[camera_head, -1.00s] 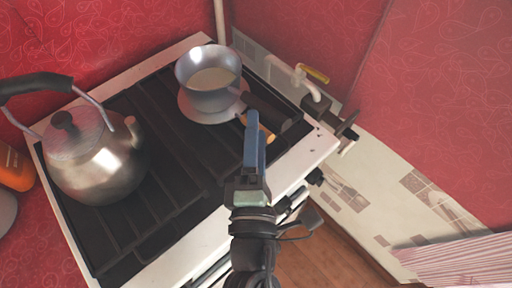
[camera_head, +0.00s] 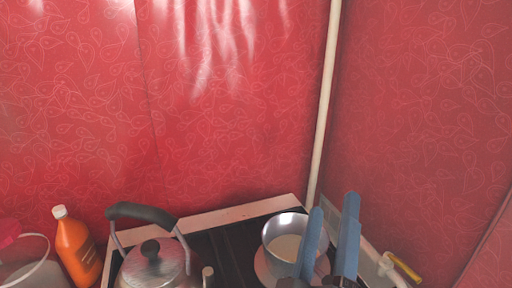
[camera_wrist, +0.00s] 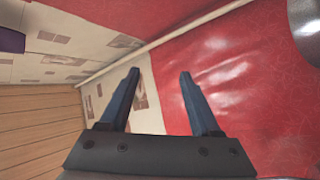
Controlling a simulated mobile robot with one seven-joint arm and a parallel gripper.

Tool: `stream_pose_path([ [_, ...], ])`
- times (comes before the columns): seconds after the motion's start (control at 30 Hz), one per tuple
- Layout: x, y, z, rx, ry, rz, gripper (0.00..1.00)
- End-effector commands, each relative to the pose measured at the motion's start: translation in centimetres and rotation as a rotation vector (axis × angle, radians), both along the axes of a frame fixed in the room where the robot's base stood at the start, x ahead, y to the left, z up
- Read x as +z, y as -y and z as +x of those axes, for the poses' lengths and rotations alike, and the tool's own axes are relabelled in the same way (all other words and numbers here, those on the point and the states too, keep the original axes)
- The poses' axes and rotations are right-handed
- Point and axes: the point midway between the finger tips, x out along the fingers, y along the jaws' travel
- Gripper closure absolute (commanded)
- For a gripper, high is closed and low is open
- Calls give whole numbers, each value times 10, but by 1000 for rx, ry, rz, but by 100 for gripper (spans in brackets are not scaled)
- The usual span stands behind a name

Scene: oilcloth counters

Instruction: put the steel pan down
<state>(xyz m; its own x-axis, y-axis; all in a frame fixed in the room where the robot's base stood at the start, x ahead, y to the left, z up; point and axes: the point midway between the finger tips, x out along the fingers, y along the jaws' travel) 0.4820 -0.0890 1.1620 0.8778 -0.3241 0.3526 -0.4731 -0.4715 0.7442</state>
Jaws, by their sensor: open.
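The fingers overlap the pan's right side in the picture, and the pan's handle is hidden. In the wrist view my gripper (camera_wrist: 158,72) is open with nothing between its fingers. A piece of a shiny metal thing (camera_wrist: 304,18) shows at the top right corner there; I cannot tell whether it is the pan.
A steel kettle (camera_head: 155,265) stands on the left of the black stove top (camera_head: 222,250). Red patterned walls and a pale pipe (camera_head: 325,105) rise behind. A yellow-handled tap (camera_head: 404,267) is at right.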

Motion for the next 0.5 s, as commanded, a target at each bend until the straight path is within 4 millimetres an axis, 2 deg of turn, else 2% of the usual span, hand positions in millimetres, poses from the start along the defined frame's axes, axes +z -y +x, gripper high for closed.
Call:
stream_pose_path([
  [0.03,36,-8,4,71,99,91,36],
  [0.1,78,-19,5,186,213,224,36],
  [0.2,136,-39,0,374,355,397,36],
  [0.3,185,-59,-13,556,456,532,36],
  [0.4,219,-74,-27,703,517,624,36],
  [0.5,240,-84,-37,797,549,677,36],
])
